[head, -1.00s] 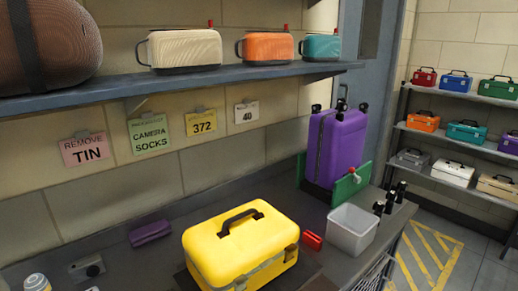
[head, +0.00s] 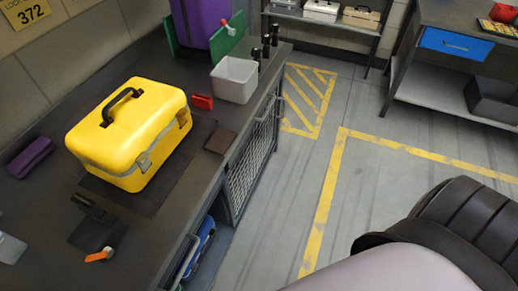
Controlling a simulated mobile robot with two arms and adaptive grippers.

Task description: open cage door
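The cage door (head: 247,157) is a grey wire-mesh panel in a dark frame, set in the front of the workbench below the worktop. It looks shut. A pale metal handle bar (head: 187,258) stands on the bench front, left of and nearer than the mesh. Blue items (head: 201,247) show in an opening beside that bar. What lies behind the mesh is hard to make out. A dark ribbed part and a pale arm link of mine fill the lower right. Neither gripper's fingers show.
A yellow case (head: 130,135) stands on the worktop with a grey bin (head: 234,80), a red item (head: 202,101), a brown wallet (head: 220,141) and a purple case (head: 30,157). Floor with yellow lines (head: 325,200) is clear before the bench. Another bench (head: 465,60) stands at the right.

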